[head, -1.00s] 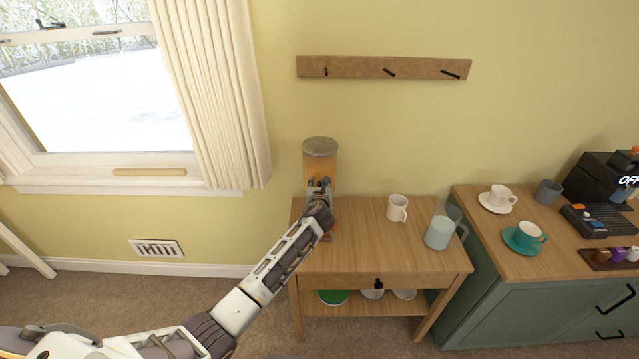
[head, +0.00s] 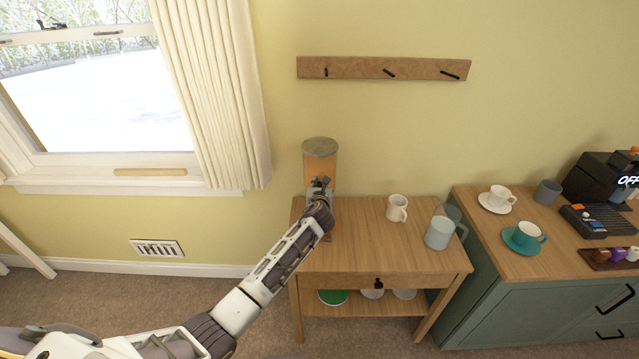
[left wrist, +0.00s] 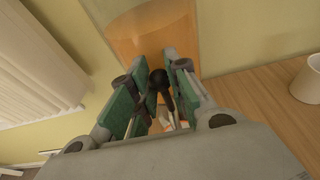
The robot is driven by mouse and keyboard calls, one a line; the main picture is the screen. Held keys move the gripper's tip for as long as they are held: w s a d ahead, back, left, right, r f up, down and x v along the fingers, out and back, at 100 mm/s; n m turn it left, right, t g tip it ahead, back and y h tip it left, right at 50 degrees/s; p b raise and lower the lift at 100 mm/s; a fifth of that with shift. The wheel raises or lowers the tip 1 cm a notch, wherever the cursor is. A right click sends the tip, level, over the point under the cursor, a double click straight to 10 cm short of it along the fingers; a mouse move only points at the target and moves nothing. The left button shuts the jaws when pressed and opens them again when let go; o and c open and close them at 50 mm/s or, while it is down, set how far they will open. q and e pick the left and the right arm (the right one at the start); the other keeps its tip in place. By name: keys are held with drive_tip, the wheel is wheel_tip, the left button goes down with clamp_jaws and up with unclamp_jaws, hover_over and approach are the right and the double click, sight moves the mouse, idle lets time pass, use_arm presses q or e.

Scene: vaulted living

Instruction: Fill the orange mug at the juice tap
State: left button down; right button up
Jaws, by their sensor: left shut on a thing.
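The juice dispenser (head: 320,165), a clear cylinder with orange juice and a grey lid, stands at the back left of the wooden side table. My left gripper (head: 320,186) is at its front. In the left wrist view the dispenser (left wrist: 155,28) is just beyond the fingers, and the black tap lever (left wrist: 160,84) is between them. The left gripper (left wrist: 160,80) is shut on this lever. The orange mug cannot be made out clearly; my arm and gripper cover the spot under the tap. My right gripper is not in view.
A white mug (head: 397,208) and a pale blue pitcher (head: 438,233) stand on the side table (head: 350,257), right of my arm. A green cabinet (head: 530,300) with cups and a coffee machine (head: 598,185) adjoins on the right. A peg rail (head: 385,68) is on the wall.

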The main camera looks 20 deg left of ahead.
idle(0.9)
use_arm(q)
drive_tip(key=shift+s+f, duration=0.2)
drive_tip(key=shift+f, duration=0.05)
drive_tip(key=shift+s+d+f+p, duration=0.2)
drive_tip(key=shift+s+f+p, duration=0.15)
drive_tip(key=shift+s, duration=0.4)
drive_tip(key=shift+s+d+f, duration=0.1)
drive_tip(key=shift+s+f, duration=0.15)
drive_tip(key=shift+s+d+f+p, duration=0.1)
drive_tip(key=shift+s+f+p, duration=0.05)
drive_tip(key=shift+s+p, duration=0.25)
drive_tip(key=shift+w+r, duration=0.3)
drive_tip(key=shift+r, duration=0.2)
idle(3.4)
